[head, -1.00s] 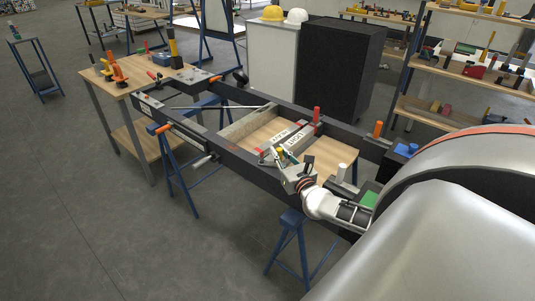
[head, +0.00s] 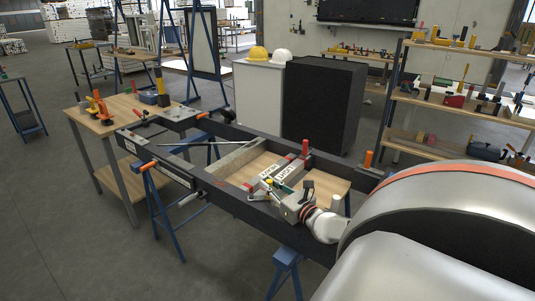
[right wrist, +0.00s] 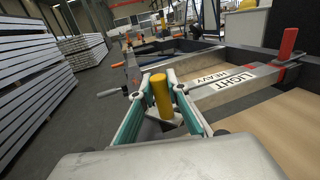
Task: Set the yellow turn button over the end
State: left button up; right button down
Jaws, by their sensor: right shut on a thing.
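The yellow turn button (right wrist: 162,97) stands as an upright yellow cylinder between the teal-sided fingers of my right gripper (right wrist: 160,88) in the right wrist view. The gripper is shut on it. In the head view my right gripper (head: 270,184) is over the near long side of the dark frame (head: 232,197), with a small spot of yellow (head: 268,181) at its fingers. I cannot tell what lies directly under the button. My left gripper is not in view.
Blue trestles (head: 163,215) carry the frame. A wooden board (head: 325,182) lies inside it. A wooden table with tools (head: 125,107) stands at the far left end. A black cabinet (head: 323,105) and shelves (head: 460,105) stand behind. My arm covers the lower right.

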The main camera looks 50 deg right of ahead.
jog(key=c, duration=2)
grip_release()
jog(key=shift+o, duration=0.2)
notch_tip(320, 180, up, 10)
jog(key=shift+r, duration=0.1)
jog(key=shift+c, duration=0.3)
